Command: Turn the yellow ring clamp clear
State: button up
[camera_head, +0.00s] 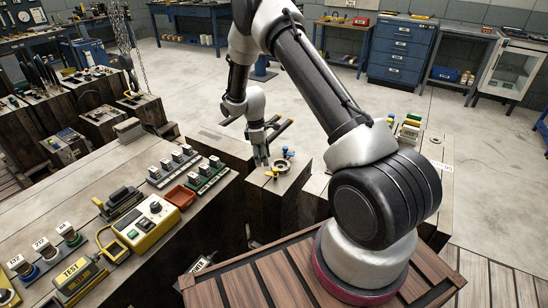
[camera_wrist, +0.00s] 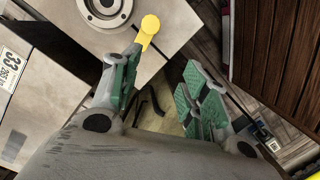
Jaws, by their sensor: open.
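In the wrist view a yellow rounded tab (camera_wrist: 149,27), which looks like part of the yellow ring clamp, lies just beyond the tip of the left finger. I cannot tell whether they touch. The rest of the clamp is not clear there. My gripper (camera_wrist: 165,78) is open, its green-padded fingers apart with nothing seen held between them. In the head view my gripper (camera_head: 262,161) is low over a grey block top (camera_head: 288,184). Small yellow parts (camera_head: 272,173) show beside the fingers, and a small blue and dark fitting (camera_head: 284,154) stands just right of them.
A grey round flange (camera_wrist: 104,9) lies on the pale surface in the wrist view. A long bench at left holds a yellow meter box (camera_head: 152,222), a red tray (camera_head: 179,197) and switch rows. Dark gaps separate the blocks. Open concrete floor (camera_head: 180,85) lies behind.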

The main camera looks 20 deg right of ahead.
aim_at(275, 169)
jog(key=d+f+h, duration=0.1)
jog(key=f, duration=0.1)
jog(key=d+f, duration=0.2)
jog(key=d+f+m+g+h, duration=0.1)
jog(key=f, duration=0.1)
jog(key=shift+s+d+f+h, duration=0.1)
jog(key=shift+d+f+h, duration=0.2)
jog(key=shift+c, duration=0.2)
